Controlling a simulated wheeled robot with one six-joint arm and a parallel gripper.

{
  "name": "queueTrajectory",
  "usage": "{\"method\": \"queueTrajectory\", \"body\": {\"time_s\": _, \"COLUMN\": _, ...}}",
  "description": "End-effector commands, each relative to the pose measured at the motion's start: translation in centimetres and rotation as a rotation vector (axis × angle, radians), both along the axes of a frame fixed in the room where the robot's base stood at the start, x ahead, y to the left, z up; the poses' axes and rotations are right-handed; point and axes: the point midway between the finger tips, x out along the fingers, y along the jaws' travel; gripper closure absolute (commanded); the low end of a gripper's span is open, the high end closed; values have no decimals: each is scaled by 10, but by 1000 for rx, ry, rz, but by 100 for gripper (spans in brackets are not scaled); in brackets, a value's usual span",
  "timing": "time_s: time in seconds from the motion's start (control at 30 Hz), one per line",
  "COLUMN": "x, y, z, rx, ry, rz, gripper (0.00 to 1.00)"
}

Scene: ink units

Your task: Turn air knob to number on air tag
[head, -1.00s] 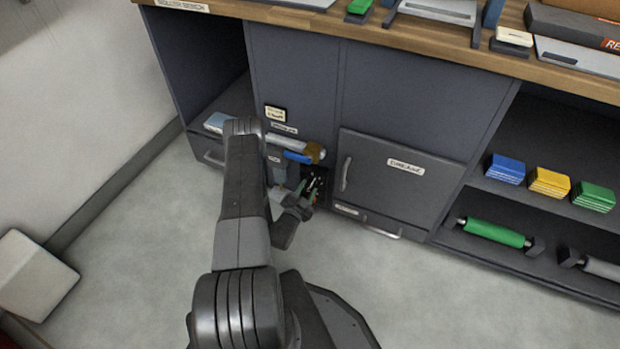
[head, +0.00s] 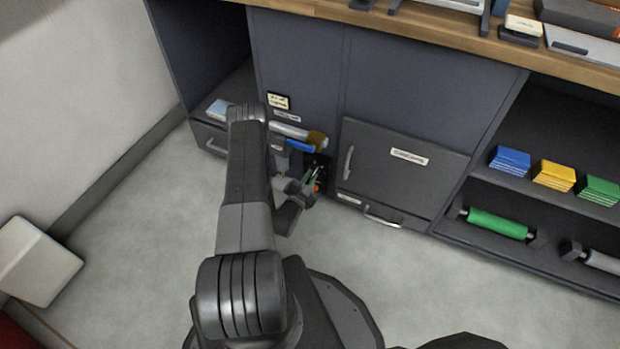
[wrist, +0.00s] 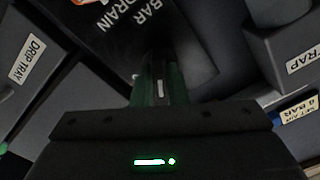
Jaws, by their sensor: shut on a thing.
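My gripper (head: 312,182) is low at the front of the dark cabinet, in a small recess below a blue lever. In the wrist view its green-edged fingers (wrist: 160,82) are shut on a dark part, which I take for the air knob; it is mostly hidden and too dark to make out its setting. The air tag (wrist: 299,109), at the right edge of the wrist view, appears to read "SET AIR 6 BAR". A cream tag (head: 279,101) on the cabinet is unreadable in the head view.
The blue lever (head: 300,146) and a pale cylinder (head: 289,131) sit just above my gripper. A cabinet door (head: 395,180) with a handle is to the right. A DRIP TRAY label (wrist: 27,60) is at left. The floor (head: 400,275) in front is mostly clear.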

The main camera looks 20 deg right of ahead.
Motion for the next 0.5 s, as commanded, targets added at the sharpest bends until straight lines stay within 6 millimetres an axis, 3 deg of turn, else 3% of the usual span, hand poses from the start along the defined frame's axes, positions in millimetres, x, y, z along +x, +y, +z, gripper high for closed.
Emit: {"method": "queueTrajectory", "body": {"time_s": 0.5, "x": 0, "y": -1, "z": -3, "rx": 249, "ry": -293, "rz": -1, "gripper": 100}}
